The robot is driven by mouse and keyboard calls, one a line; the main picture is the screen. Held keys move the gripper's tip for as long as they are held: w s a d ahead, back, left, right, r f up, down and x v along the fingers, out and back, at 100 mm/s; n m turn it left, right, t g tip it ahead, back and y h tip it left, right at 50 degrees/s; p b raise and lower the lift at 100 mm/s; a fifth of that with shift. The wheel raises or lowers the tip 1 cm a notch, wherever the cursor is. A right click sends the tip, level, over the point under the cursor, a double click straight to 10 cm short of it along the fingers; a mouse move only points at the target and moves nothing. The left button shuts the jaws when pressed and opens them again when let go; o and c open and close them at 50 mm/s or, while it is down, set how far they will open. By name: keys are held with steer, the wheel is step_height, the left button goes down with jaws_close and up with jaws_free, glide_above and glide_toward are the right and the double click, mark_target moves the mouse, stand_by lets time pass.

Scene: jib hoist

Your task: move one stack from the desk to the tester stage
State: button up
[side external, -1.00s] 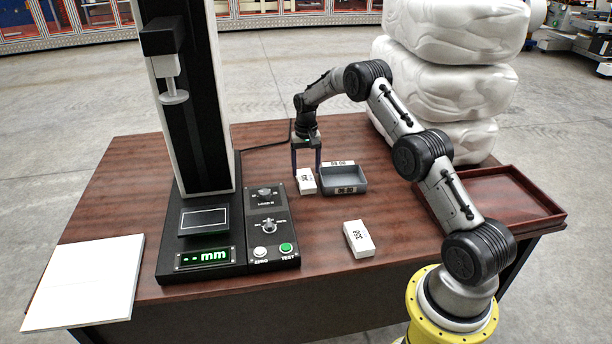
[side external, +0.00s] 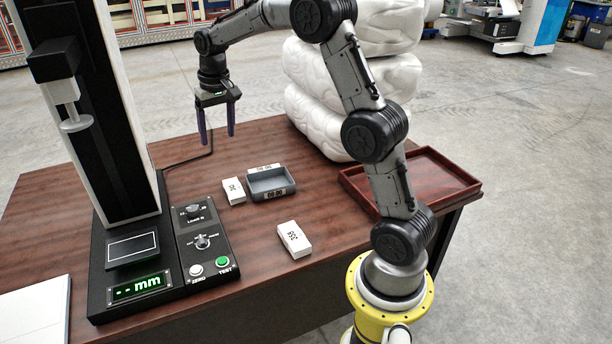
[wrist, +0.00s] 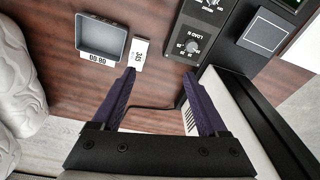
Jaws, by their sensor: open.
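Two white labelled stacks lie on the brown wooden desk (side external: 170,255). One stack (side external: 233,190) lies just left of the grey tray; it also shows in the wrist view (wrist: 139,54). The other stack (side external: 294,240) lies alone nearer the front. The tester's stage (side external: 131,248) is a dark block with a white-outlined top, below the tester's round presser foot (side external: 76,124); the stage also shows in the wrist view (wrist: 264,35). My gripper (side external: 217,140) is open and empty, raised above the back of the desk, apart from both stacks.
A small grey tray (side external: 287,190) with labels sits mid-desk. A control panel (side external: 203,240) with knobs and buttons adjoins the tester. A red-brown tray (side external: 450,180) is at the right, white wrapped bundles (side external: 310,120) behind, white sheets (side external: 35,310) at front left.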

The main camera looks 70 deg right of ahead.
steer(key=s+a+r+n+t, duration=0.1)
steer(key=s+a+r, duration=0.1)
steer(key=s+a, duration=0.3)
steer(key=s+a+r+n+t, duration=0.1)
steer(key=s+a, duration=0.4)
steer(key=s, duration=0.6)
steer(key=s+a+r+n+t, duration=0.1)
steer(key=s+a+r+n, duration=0.2)
steer(key=s, duration=0.4)
steer(key=shift+s+a+r, duration=0.4)
steer(key=shift+a+r, duration=0.4)
steer(key=shift+a, duration=0.25)
steer(key=shift+n+t+y, duration=0.3)
steer(key=shift+n+t, duration=0.2)
steer(key=shift+n, duration=0.2)
steer(key=s+f, duration=0.1)
steer(key=s, duration=0.1)
steer(key=s+a+f, duration=0.1)
steer(key=s, duration=0.1)
steer(key=s+f, duration=0.1)
steer(key=s, duration=0.1)
steer(key=shift+s+a, duration=0.15)
steer(key=shift+a, duration=0.15)
steer(key=shift+c, duration=0.3)
